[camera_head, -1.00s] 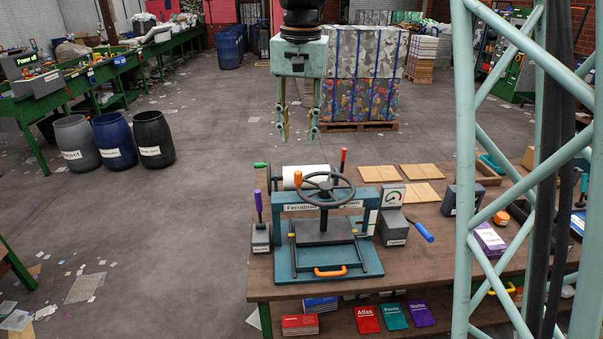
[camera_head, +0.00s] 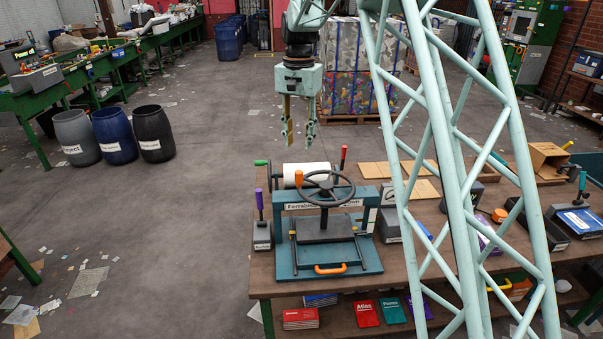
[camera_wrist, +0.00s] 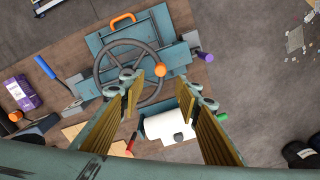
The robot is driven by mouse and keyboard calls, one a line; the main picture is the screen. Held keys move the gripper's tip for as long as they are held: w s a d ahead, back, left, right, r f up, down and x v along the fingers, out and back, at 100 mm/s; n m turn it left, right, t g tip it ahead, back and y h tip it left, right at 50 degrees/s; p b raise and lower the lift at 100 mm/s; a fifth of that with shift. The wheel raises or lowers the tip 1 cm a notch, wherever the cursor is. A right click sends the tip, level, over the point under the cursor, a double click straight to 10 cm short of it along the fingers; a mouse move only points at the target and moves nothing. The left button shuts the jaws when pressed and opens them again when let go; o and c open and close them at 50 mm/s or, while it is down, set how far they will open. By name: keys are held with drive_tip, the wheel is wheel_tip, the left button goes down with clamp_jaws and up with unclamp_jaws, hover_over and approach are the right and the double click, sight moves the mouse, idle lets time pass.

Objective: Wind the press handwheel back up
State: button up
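The press (camera_head: 322,245) stands on the brown workbench, teal with a grey plate and an orange front handle. Its dark handwheel (camera_head: 328,202) lies flat on top of a screw, with an orange knob on the rim at the left. In the wrist view the handwheel (camera_wrist: 101,72) is below and between my fingers, with the orange knob (camera_wrist: 160,70) near the right finger's tip. My gripper (camera_head: 299,144) hangs above and behind the press, pointing down, apart from the wheel. It also shows in the wrist view (camera_wrist: 168,90), with the fingers wide apart and nothing between them.
A white roll (camera_head: 308,173) lies behind the press. A purple-handled tool (camera_head: 261,222) stands left of it, and a red-handled lever (camera_head: 343,157) rises behind. Brown boards (camera_head: 377,171) lie behind right. My lattice column hides part of the bench's right side.

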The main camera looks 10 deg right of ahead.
sight(298, 172)
drive_tip(key=shift+w+d+f, duration=0.1)
drive_tip(key=shift+w+f, duration=0.25)
drive_tip(key=shift+f, duration=0.1)
drive_tip(key=shift+f+p, duration=0.35)
drive_tip(key=shift+f, duration=6.45)
drive_tip(key=shift+c, duration=0.4)
clamp_jaws()
drive_tip(key=shift+s+a, duration=0.15)
drive_tip(key=shift+a, duration=0.05)
